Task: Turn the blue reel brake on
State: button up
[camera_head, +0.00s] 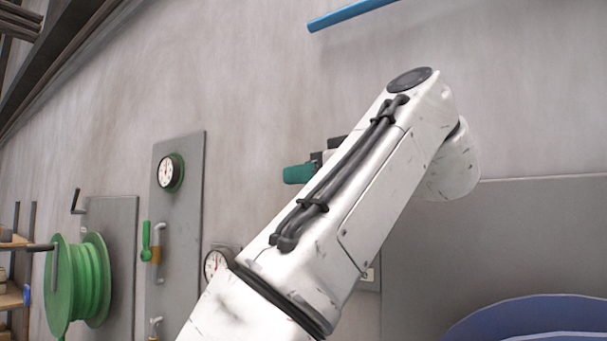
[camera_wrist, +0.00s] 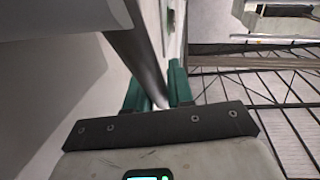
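A large blue round rim, which looks like the blue reel (camera_head: 530,318), shows at the lower right of the head view, cut off by the frame. I cannot make out its brake in either view. My gripper (camera_wrist: 157,88) has two green fingers standing apart in the wrist view. A grey round bar (camera_wrist: 138,62) runs down toward the gap between them; I cannot tell whether it touches them.
A green reel (camera_head: 77,280) with a crank above it is mounted at the left. A grey panel (camera_head: 180,215) carries a gauge (camera_head: 170,172) and a green-handled valve (camera_head: 147,240). A blue bar (camera_head: 350,14) crosses the top. Dark grid lines (camera_wrist: 265,95) show at the right of the wrist view.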

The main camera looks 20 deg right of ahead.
grip_shut()
